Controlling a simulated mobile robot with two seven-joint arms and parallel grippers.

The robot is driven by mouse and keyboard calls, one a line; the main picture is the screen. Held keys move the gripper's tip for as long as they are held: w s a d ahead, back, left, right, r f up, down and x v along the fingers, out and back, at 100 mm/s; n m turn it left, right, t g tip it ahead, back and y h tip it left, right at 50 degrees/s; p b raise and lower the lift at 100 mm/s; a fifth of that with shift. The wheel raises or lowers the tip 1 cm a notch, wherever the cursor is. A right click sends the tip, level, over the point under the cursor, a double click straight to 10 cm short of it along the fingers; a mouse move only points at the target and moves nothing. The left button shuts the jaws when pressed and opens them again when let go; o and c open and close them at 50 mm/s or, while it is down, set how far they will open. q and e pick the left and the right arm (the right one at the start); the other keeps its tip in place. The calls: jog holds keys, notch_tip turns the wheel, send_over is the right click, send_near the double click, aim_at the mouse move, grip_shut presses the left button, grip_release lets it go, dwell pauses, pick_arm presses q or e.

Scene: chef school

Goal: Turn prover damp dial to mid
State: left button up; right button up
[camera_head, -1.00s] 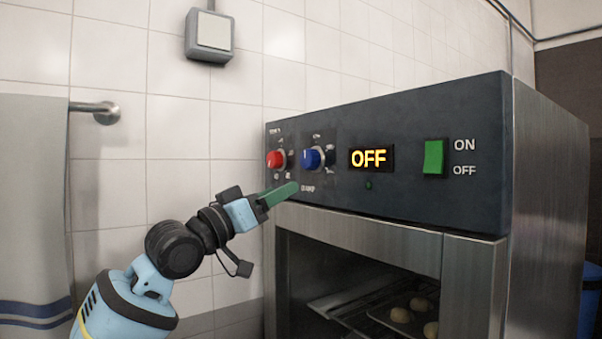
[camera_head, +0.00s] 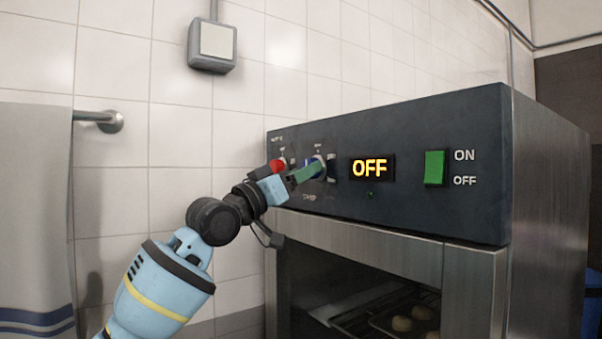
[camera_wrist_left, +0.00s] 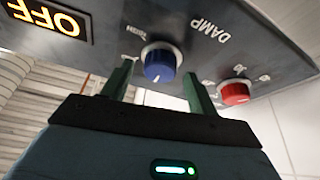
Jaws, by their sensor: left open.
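The blue damp dial (camera_wrist_left: 160,66) sits on the prover's dark control panel (camera_head: 420,120), with "DAMP" lettering beside it. In the left wrist view a short white mark shows near the lower edge of its face; that view shows the panel upside down. My left gripper (camera_head: 316,168) is at the panel and hides most of the dial in the head view. In the left wrist view the gripper (camera_wrist_left: 158,72) is open, with one green finger on each side of the dial and visible gaps between. My right gripper is not in view.
A red dial (camera_head: 277,166) sits close to the left of the gripper. The display (camera_head: 371,168) reads OFF, and a green switch (camera_head: 434,168) is farther right. Below, a tray with buns (camera_head: 402,323) shows inside the prover. A towel (camera_head: 35,220) hangs at left.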

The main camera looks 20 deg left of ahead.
pick_arm(q)
jog(key=shift+w+d+r, duration=0.15)
jog(key=shift+w+d, duration=0.1)
jog(key=shift+w, duration=0.1)
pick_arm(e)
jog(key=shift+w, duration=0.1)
pick_arm(q)
jog(key=c, duration=1)
jog(key=m+g+h+b, duration=0.1)
jog(key=m+g+b, duration=0.1)
jog(key=m, duration=0.3)
jog(key=m+g+h+b, duration=0.1)
jog(key=m+g+h, duration=0.1)
jog(key=m, duration=0.4)
jog(key=m+g+h+b, duration=0.2)
jog(key=m, duration=0.3)
jog(key=shift+w+a+r+m+g+b, duration=0.15)
jog(key=shift+w+a+m+g+b, duration=0.15)
jog(key=shift+a+g, duration=0.1)
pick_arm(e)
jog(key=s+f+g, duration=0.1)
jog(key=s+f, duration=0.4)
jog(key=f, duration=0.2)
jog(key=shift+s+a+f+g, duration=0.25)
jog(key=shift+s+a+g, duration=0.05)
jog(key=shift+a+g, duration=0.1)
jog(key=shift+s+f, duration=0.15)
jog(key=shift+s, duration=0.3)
